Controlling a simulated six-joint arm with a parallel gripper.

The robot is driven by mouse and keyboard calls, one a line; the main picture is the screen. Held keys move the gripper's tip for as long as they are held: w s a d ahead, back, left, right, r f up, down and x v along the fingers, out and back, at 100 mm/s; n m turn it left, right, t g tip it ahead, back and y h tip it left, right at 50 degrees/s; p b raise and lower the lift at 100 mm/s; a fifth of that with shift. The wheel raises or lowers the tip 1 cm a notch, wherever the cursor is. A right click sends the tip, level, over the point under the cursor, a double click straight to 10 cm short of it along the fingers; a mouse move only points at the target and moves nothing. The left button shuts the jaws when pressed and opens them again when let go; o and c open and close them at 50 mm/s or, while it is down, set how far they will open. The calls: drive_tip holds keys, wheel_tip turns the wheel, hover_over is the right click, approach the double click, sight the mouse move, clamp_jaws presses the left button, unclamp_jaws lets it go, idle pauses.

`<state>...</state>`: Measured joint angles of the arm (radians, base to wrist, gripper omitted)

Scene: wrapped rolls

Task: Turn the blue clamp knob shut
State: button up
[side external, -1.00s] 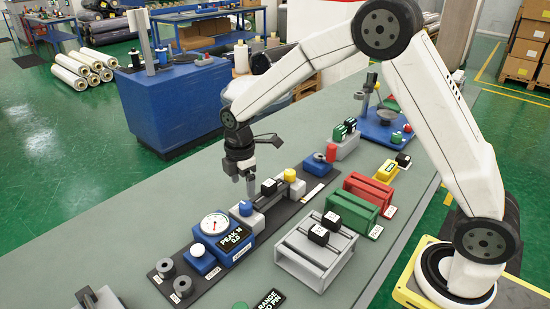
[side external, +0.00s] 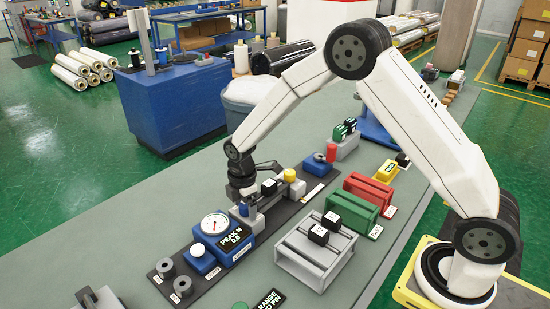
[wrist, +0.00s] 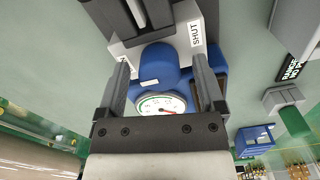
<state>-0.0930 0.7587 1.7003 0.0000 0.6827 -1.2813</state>
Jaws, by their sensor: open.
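The blue clamp knob (wrist: 157,64) shows in the wrist view as a rounded blue top on a pale block marked SHUT (wrist: 195,34). In the side external view it is mostly hidden behind my gripper (side external: 244,204). My gripper is open, with its fingers pointing down at the knob. In the wrist view one finger lies on each side of the knob, and a gap seems to show on both sides; I cannot tell whether either touches. The blue gauge unit (side external: 236,252) with its round white dial (side external: 215,223) and PEAK N display stands right beside the knob.
A yellow knob (side external: 290,175) and a red knob (side external: 331,152) stand farther along the dark base strip. A white knob (side external: 197,250) and grey rings (side external: 182,284) are at its near end. A grey slotted fixture (side external: 317,252) and red and green stands (side external: 350,212) lie to the right.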

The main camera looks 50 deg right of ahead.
clamp_jaws()
idle(0.3)
drive_tip(key=shift+m, duration=0.3)
drive_tip(key=shift+w+m, duration=0.1)
drive_tip(key=shift+m, duration=1.9)
unclamp_jaws()
drive_tip(key=shift+r, duration=0.1)
